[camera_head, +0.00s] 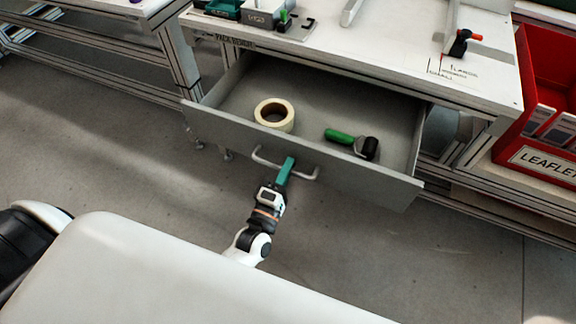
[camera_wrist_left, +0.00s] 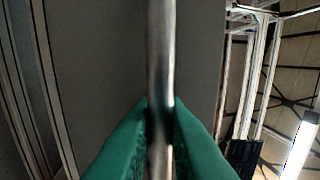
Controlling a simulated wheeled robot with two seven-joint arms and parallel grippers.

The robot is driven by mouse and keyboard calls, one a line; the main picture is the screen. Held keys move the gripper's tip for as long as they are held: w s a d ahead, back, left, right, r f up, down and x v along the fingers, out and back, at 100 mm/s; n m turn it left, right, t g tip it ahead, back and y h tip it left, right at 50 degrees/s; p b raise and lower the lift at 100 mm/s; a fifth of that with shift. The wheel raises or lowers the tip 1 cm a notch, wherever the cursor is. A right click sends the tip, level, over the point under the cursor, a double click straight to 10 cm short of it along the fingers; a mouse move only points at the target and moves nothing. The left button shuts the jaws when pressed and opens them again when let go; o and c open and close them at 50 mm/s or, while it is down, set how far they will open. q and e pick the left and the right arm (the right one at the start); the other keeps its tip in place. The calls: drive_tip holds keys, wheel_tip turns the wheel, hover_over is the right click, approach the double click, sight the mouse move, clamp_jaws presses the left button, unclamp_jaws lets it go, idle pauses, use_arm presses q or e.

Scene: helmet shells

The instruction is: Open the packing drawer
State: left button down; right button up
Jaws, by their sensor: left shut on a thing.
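The packing drawer (camera_head: 215,122) is grey and stands pulled out from under the white bench, its inside in view in the head view. A roll of tape (camera_head: 274,115) and a green-handled roller (camera_head: 352,143) lie in it. A metal bar handle (camera_head: 305,174) is on its front. My left gripper (camera_head: 287,166), with teal fingers, is shut on the handle. In the left wrist view, the teal fingertips (camera_wrist_left: 160,110) close on both sides of the handle bar (camera_wrist_left: 160,50). My right gripper is not in view.
The white bench top (camera_head: 370,40) above the drawer holds tools and fixtures. A red bin (camera_head: 545,75) labelled "LEAFLET" stands at the right. The grey floor (camera_head: 110,150) left of the drawer is clear.

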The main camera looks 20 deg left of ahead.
use_arm(q)
drive_tip(key=c, duration=1.5)
unclamp_jaws()
drive_tip(key=shift+c, duration=0.2)
drive_tip(key=s+f, duration=0.2)
drive_tip(key=s, duration=0.9)
drive_tip(key=shift+s+a+f, duration=0.15)
drive_tip(key=shift+s+a, duration=0.05)
drive_tip(key=shift+s, duration=0.2)
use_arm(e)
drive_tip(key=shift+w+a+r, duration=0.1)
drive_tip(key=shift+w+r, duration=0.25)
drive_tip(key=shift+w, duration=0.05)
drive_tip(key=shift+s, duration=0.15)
